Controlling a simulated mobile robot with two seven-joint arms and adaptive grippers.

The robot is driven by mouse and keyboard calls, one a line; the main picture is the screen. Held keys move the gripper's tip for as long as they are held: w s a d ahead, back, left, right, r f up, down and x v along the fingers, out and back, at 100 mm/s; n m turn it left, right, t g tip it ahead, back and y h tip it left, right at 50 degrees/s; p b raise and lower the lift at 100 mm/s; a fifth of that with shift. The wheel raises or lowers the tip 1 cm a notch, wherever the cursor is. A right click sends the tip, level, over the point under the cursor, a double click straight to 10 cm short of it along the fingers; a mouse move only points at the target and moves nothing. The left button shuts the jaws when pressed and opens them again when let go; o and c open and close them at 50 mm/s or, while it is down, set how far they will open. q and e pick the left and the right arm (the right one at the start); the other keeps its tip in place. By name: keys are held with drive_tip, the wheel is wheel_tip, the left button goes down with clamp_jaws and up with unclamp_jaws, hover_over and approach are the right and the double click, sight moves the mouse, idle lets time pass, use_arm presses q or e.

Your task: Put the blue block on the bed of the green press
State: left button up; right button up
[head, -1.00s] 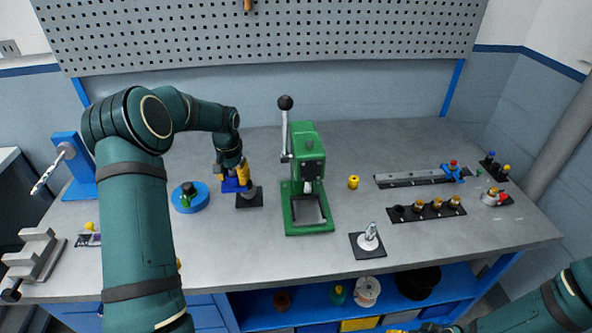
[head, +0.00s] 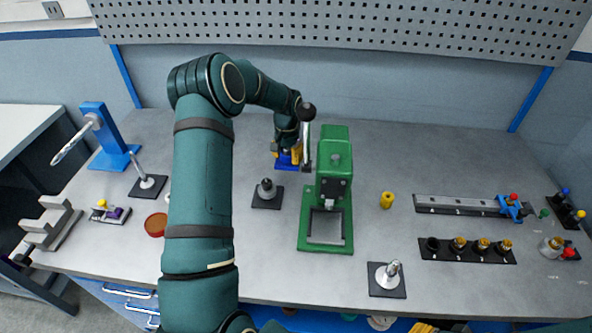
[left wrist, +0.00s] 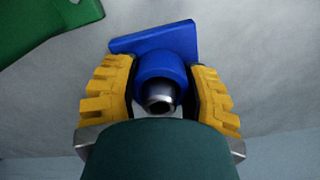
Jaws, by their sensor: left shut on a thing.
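The blue block (head: 288,163) has a flat base and a rounded top with a metal pin. It is between the yellow fingers of my left gripper (head: 286,153), behind and left of the green press. The left wrist view shows the block (left wrist: 163,65) with the fingers (left wrist: 160,95) shut on its round part. The green press (head: 335,165) stands at the middle of the bench, its bed (head: 326,228) bare at the front and its lever with a black knob at its left. A green edge (left wrist: 35,25) shows in the left wrist view. My right gripper is not in view.
A black base with a grey post (head: 267,194) stands left of the press. A yellow cylinder (head: 387,200) and a silver fixture on a black plate (head: 387,279) stand to its right. The press lever (head: 307,135) rises close beside my left gripper.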

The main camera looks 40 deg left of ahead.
sight(288, 175)
use_arm(q)
drive_tip(key=shift+w+f, duration=0.1)
drive_tip(key=shift+f, duration=2.65)
drive_tip(key=shift+f, duration=0.2)
drive_tip(key=o, duration=1.2)
drive_tip(key=shift+o, duration=0.2)
